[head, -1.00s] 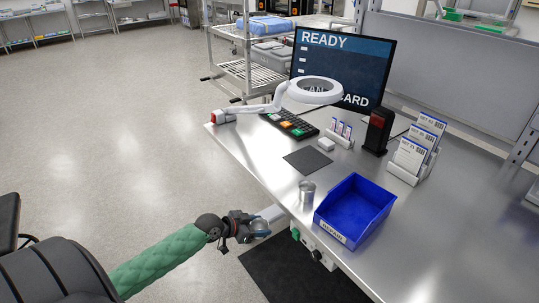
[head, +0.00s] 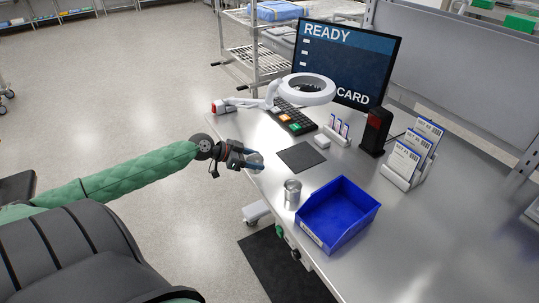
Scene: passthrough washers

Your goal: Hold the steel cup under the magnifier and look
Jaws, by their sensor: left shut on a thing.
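My left gripper (head: 254,162) is over the table's near left edge, left of the dark mat. It is shut on a small grey rounded thing (head: 257,157), which looks like the steel cup but is partly hidden by the fingers. The white ring magnifier (head: 271,92) stands on its arm farther back, above and right of the gripper in the picture. The held thing is apart from it, not under the ring. Another metal cylinder (head: 292,191) stands upright on the table, right of the gripper. My right gripper is not in view.
A blue bin (head: 344,238) stands right of the metal cylinder. A dark square mat (head: 301,158) lies flat on the steel table (head: 420,225). Behind are a keypad (head: 298,123), a white block (head: 322,142), a card rack (head: 398,165), a dark reader (head: 375,132) and the monitor (head: 345,62).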

